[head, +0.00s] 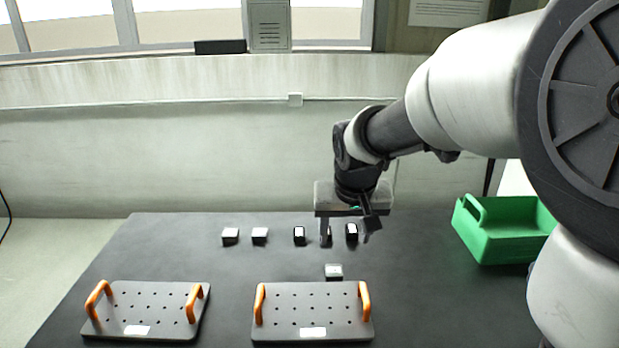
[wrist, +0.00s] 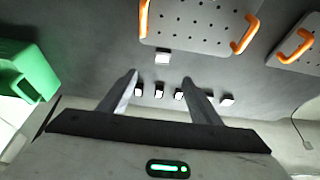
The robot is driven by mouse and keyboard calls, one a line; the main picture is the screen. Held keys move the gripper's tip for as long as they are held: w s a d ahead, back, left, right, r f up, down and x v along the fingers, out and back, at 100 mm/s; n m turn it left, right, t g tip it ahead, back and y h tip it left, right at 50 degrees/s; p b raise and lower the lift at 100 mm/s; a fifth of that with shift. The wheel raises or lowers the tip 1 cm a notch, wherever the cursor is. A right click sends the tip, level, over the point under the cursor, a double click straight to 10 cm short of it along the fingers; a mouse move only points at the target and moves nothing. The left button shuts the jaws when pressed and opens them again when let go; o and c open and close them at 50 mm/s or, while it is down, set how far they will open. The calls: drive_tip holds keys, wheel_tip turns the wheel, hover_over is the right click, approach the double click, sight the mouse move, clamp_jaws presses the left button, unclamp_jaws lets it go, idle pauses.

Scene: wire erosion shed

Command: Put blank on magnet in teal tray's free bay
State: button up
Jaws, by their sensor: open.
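Several small dark blocks with pale tops stand in a row at the back of the table, among them a left-end block (head: 230,236) and a right-end block (head: 352,232). A lone block (head: 334,271) sits nearer, just behind the right plate; it also shows in the wrist view (wrist: 162,58). I cannot tell which is the blank or see a magnet. No tray looks clearly teal; a green bin (head: 490,247) stands at the right, its inside largely hidden. My gripper (head: 346,238) is open and empty, above the row's right part; its fingers show in the wrist view (wrist: 160,77).
Two dark perforated plates with orange handles and white labels lie at the front, a left plate (head: 150,303) and a right plate (head: 288,322). A pale wall rises behind.

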sight(334, 270)
drive_tip(key=b+x, duration=0.1)
drive_tip(key=x, duration=0.5)
drive_tip(key=b+x, duration=0.1)
drive_tip(key=x, duration=0.5)
drive_tip(key=b+x, duration=0.1)
drive_tip(key=x, duration=0.6)
drive_tip(key=shift+w+a+r, duration=0.1)
drive_tip(key=shift+w+a, duration=0.2)
drive_tip(key=shift+a, duration=0.05)
drive_tip(key=shift+c, duration=0.5)
